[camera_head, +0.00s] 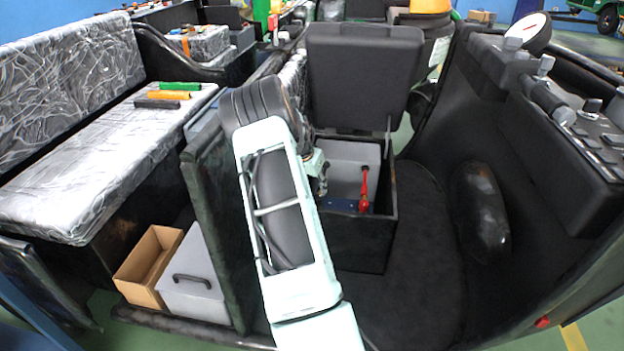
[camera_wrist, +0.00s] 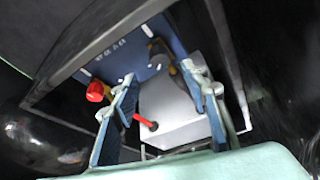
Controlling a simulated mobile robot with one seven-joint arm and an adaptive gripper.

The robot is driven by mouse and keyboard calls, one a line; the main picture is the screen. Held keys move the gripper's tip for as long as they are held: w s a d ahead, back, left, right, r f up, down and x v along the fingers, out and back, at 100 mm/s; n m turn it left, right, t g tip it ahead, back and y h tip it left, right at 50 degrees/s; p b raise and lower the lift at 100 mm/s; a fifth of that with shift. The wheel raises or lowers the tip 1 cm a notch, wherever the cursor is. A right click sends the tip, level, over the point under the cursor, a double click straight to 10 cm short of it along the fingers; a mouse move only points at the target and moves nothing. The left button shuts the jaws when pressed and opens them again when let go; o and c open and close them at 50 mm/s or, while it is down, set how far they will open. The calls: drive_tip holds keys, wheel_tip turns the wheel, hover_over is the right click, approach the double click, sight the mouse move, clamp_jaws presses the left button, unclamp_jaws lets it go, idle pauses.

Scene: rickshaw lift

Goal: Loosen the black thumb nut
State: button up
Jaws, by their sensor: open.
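A small dark piece (camera_wrist: 153,126) sits at the end of a red strip (camera_wrist: 141,120) on the grey block in the wrist view; it may be the black thumb nut, but is too small to tell. The dark piece also shows in the head view (camera_head: 365,168) above the red part. The grey block (camera_wrist: 172,103) is inside an open black box (camera_head: 360,240). My gripper (camera_wrist: 162,105) is open and empty, its blue-padded fingers either side of the grey block and strip in the picture. In the head view, my arm hides most of my gripper (camera_head: 319,180).
The box's black lid (camera_head: 362,75) stands raised behind it. A red knob (camera_wrist: 97,91) is by a blue panel (camera_wrist: 118,52) inside the box. The box walls surround the working space. A seat bench (camera_head: 110,150) is left and a control console (camera_head: 560,130) right.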

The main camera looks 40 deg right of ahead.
drive_tip(key=shift+v, duration=1.15)
